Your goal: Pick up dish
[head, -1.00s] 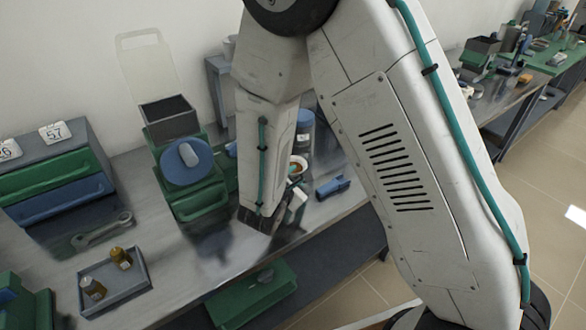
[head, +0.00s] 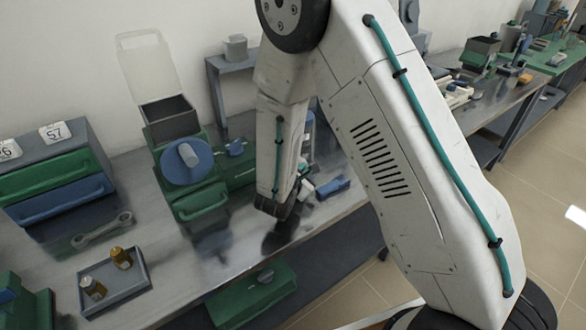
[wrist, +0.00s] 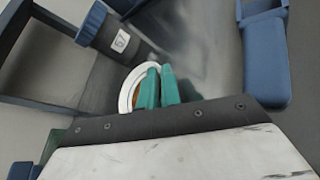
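The dish (wrist: 126,92) is a round, white-rimmed shape with something orange-brown inside. In the wrist view it lies just beyond and left of the fingers, which cover part of it. In the head view my arm hides most or all of it. My gripper (wrist: 158,72) has two teal fingers, side by side with hardly any gap; they look shut with nothing seen between them. Whether the fingertips touch the dish cannot be told.
A blue-capped jar with a label (wrist: 103,28) stands close behind the dish. A blue object (wrist: 266,62) lies to the right; it shows in the head view (head: 332,188). A green device with a blue disc (head: 186,160) and a tray with two bottles (head: 137,287) stand left.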

